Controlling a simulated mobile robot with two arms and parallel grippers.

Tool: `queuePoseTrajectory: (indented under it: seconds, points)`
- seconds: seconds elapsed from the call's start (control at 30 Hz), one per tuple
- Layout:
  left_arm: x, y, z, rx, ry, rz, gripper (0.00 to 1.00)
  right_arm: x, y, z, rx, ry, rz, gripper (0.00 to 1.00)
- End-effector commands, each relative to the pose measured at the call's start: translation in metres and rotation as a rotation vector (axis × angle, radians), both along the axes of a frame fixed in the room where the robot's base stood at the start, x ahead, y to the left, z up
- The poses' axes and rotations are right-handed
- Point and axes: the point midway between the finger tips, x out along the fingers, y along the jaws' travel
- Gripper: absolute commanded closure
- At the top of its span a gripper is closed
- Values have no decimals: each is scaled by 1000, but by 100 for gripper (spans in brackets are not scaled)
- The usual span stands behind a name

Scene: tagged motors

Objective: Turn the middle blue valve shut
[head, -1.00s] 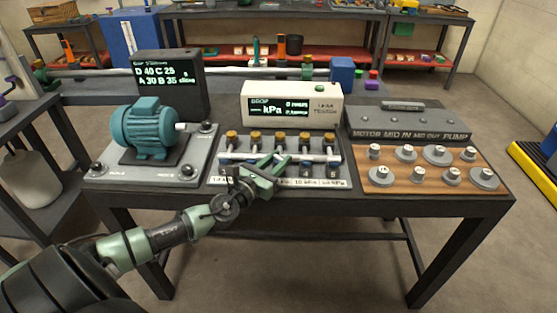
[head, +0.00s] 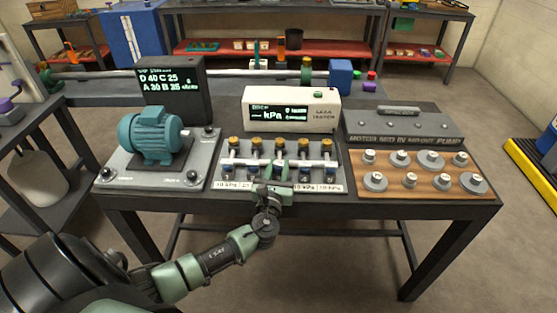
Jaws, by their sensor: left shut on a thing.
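My left gripper (head: 277,173) reaches in from the front at the middle of this row. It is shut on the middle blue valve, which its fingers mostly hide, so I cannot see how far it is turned. My right gripper is not in view.
A white kPa display box (head: 290,122) stands behind the rack. A teal motor (head: 150,136) on a grey plate is on the left. A wooden board (head: 393,178) with several metal weights is on the right. Floor in front of the table is clear.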

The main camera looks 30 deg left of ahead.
Motion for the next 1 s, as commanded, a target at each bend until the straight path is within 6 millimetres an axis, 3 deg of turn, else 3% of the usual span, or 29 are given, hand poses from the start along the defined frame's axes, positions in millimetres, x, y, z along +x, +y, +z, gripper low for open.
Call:
queuePoseTrajectory:
  seconds: [0.4,1.0]
  points:
    - [1,-1,-1,0,-1,263,100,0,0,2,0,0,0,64]
    - [0,0,0,1,-3,334,100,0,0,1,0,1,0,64]
